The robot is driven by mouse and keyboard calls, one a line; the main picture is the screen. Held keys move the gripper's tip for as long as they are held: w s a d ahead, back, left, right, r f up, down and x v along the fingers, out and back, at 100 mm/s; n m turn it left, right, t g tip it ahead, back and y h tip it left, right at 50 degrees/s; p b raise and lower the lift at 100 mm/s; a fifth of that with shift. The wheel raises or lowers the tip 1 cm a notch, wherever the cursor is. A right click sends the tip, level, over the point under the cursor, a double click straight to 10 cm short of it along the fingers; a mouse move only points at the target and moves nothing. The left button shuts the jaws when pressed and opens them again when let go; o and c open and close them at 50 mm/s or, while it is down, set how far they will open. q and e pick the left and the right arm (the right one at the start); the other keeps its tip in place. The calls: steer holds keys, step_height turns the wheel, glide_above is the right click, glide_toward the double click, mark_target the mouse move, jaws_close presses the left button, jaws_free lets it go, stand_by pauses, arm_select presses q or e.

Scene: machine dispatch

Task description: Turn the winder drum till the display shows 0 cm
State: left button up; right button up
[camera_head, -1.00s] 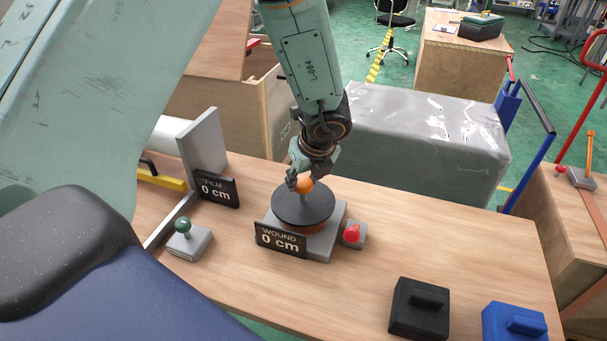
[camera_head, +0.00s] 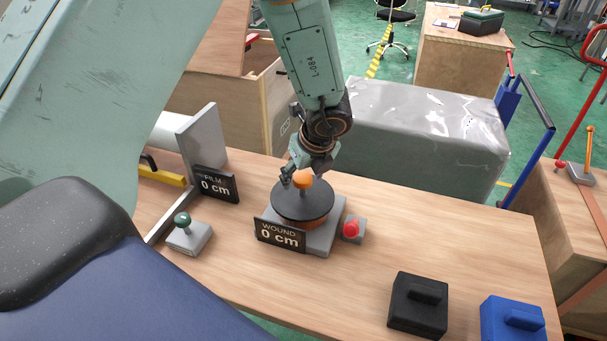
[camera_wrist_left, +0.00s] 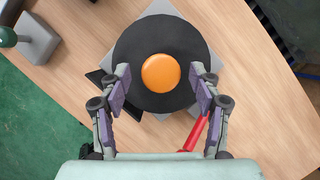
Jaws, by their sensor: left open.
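The winder drum (camera_head: 302,203) has a black round top with an orange knob (camera_head: 303,179) on it and sits on a grey base. The WOUND display (camera_head: 280,236) in front of it reads 0 cm. The FILM display (camera_head: 216,184) to its left also reads 0 cm. My left gripper (camera_head: 305,176) is over the drum from above. In the left wrist view its open fingers (camera_wrist_left: 160,82) stand on either side of the orange knob (camera_wrist_left: 161,73), with gaps between. My right gripper is not in view.
A red button (camera_head: 351,229) stands right of the drum and a green-knobbed box (camera_head: 189,234) stands left. A black block (camera_head: 418,305) and a blue block (camera_head: 513,322) are at the front right. The bench (camera_head: 450,230) is bare between them and the drum.

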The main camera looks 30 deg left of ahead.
arm_select(q)
steer(key=shift+r, duration=0.1)
steer(key=shift+d+r, duration=0.1)
steer(key=shift+r, duration=0.25)
steer(key=v, duration=1.1)
steer(key=shift+s+d, duration=0.1)
steer(key=shift+s, duration=0.05)
